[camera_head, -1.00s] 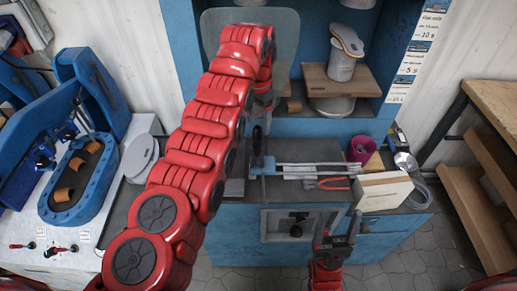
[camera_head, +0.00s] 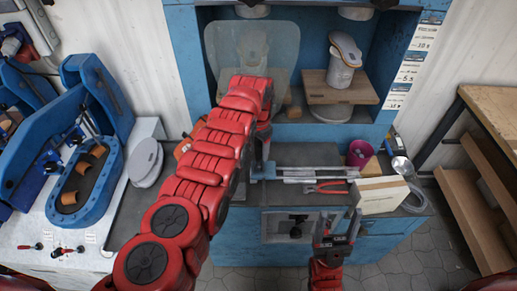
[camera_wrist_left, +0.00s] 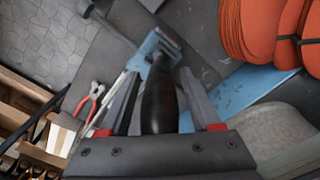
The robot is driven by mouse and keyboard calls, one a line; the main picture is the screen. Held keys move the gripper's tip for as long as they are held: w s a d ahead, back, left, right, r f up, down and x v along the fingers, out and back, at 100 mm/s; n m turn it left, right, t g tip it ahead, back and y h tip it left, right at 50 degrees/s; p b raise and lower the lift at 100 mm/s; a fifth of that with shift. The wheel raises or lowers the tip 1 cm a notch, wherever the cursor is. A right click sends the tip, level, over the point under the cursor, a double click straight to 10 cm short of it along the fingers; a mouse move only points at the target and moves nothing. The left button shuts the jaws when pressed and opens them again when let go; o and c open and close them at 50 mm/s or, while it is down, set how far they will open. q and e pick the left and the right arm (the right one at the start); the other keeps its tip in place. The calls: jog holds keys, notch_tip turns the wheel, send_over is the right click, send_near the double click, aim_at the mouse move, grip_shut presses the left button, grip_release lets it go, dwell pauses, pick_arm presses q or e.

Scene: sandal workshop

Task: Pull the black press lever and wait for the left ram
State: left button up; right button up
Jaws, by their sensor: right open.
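The black press lever (camera_wrist_left: 159,98) stands between the two fingers of my left gripper (camera_wrist_left: 160,85) in the left wrist view. I cannot tell whether the fingers press on it. In the head view my left gripper (camera_head: 262,148) is low in front of the left press bay and hides the lever. The left ram (camera_head: 252,11) shows as a pale disc at the top, above a clear shield (camera_head: 250,50). My arm hides much of the space under it. My right gripper (camera_head: 335,238) is open and empty in front of the blue cabinet.
Red pliers (camera_head: 326,187), a cream box (camera_head: 381,194) and a magenta cup (camera_head: 360,153) lie right of my left gripper. The right bay holds a wooden block (camera_head: 340,87) with a sandal on a form (camera_head: 343,58). A blue machine (camera_head: 85,185) stands left.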

pick_arm(q)
grip_shut()
dwell(1.2)
